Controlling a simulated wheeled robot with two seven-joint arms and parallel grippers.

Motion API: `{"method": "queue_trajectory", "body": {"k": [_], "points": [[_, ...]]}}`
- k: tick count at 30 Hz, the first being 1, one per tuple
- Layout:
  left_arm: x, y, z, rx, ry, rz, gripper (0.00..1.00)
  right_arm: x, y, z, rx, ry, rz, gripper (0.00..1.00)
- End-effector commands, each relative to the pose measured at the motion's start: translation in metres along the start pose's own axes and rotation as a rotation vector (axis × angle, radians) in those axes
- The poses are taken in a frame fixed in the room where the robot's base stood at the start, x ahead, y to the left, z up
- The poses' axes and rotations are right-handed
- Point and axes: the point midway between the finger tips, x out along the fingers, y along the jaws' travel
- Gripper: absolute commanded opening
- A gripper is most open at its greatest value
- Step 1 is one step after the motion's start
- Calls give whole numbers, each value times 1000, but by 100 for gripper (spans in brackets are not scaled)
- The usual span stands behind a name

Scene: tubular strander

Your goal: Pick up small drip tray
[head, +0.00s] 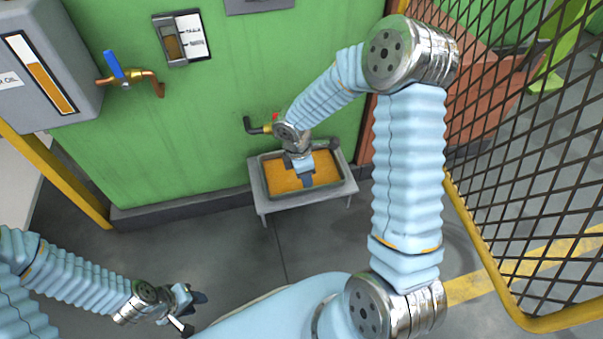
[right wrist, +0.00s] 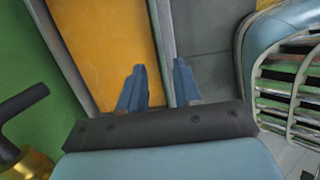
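The small drip tray (head: 265,190) is a grey, shallow rectangular tray holding orange-brown liquid. It rests on a low grey stand by the green wall. My right gripper (head: 308,181) is over the tray's front part, pointing down. In the right wrist view, my right gripper's (right wrist: 160,85) two blue fingers are apart. One is over the orange liquid (right wrist: 110,45) and the other is beyond the grey tray rim (right wrist: 163,35), which runs between them. I cannot tell whether they touch it. My left gripper (head: 193,312) is open and empty, low at the lower left.
The grey stand (head: 263,209) is under the tray. A black drain pipe (head: 254,127) with a red handle sticks out above it. A mesh guard (head: 520,150) with a yellow frame stands to the right. An oil tank (head: 45,75) with a blue-handled valve is at upper left.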

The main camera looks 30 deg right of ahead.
Motion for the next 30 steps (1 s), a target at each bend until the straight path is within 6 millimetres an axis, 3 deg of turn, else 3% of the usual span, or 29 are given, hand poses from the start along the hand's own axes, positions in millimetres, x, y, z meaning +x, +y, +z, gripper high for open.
{"method": "queue_trajectory", "body": {"k": [7,15,21,23,28,30], "points": [[4,-1,0,0,-1,1,36,20,0,0,2,1,-2,33],[12,-3,1,1,-3,3,36,60,2,0,1,1,-2,33],[11,-2,1,1,-3,3,36,60,3,0,2,1,0,33],[11,-2,1,1,-3,3,36,60,3,0,2,2,0,27],[11,-2,1,1,-3,3,36,60,2,0,2,2,0,1],[11,-2,1,1,-3,3,36,60,2,0,2,2,0,0]]}}
